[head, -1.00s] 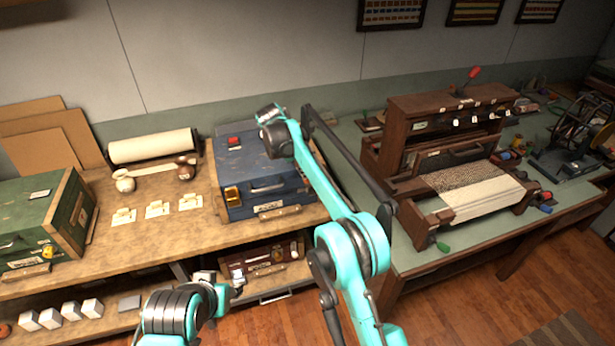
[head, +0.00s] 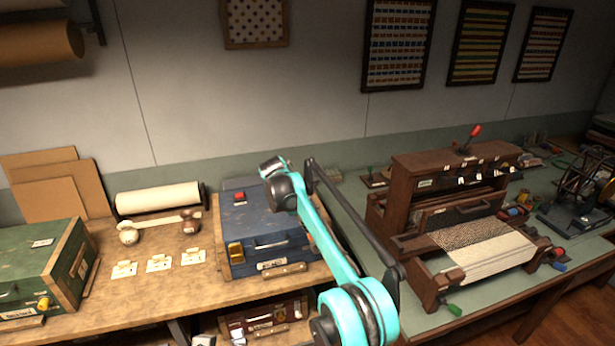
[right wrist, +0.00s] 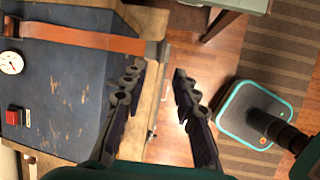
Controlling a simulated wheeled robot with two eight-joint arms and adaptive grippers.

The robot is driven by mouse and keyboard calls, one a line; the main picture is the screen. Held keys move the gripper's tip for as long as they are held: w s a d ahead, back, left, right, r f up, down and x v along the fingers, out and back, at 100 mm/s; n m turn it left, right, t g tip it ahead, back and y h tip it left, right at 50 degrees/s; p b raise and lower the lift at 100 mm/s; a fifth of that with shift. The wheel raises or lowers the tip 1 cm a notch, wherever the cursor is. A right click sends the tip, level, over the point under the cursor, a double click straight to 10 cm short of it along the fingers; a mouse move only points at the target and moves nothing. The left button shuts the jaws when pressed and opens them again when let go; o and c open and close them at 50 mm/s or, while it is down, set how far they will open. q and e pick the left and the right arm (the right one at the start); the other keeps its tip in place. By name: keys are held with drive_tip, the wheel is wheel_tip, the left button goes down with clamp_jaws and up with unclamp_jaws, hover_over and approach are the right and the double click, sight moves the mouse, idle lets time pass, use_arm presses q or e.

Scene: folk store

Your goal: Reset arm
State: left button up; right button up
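My right arm rises from the bottom of the head view and reaches up in front of the blue case (head: 262,247). Its gripper cannot be made out there.
A green case (head: 35,265), a paper roll (head: 158,197) and several small cards are on the wooden bench (head: 150,292). A loom (head: 440,215) stands on the green table (head: 385,305) to the right. A brown case (head: 262,315) sits on the lower shelf. The wall is behind.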

drive_tip(key=s+d+r+m+t+y+b, duration=0.1)
drive_tip(key=s+d+r+m+b, duration=0.15)
drive_tip(key=s+d+m, duration=0.4)
drive_tip(key=s+d+r+m+y+b, duration=0.1)
drive_tip(key=s+d+r+m+b, duration=0.15)
drive_tip(key=s+d, duration=0.6)
drive_tip(key=s+d+f+m+t+b, duration=0.1)
drive_tip(key=s+f+m, duration=0.3)
drive_tip(key=s, duration=0.4)
drive_tip(key=s+d+f+m+t+y+b, duration=0.1)
drive_tip(key=s+d+f+m+b, duration=0.1)
drive_tip(key=s+f, duration=0.5)
drive_tip(key=s+d+f+m+b, duration=0.1)
drive_tip(key=s+f+m, duration=0.4)
drive_tip(key=s, duration=0.6)
drive_tip(key=shift+s+d+f+m+t+y+b, duration=0.25)
drive_tip(key=shift+m+t+y+b, duration=0.2)
drive_tip(key=shift+b, duration=0.45)
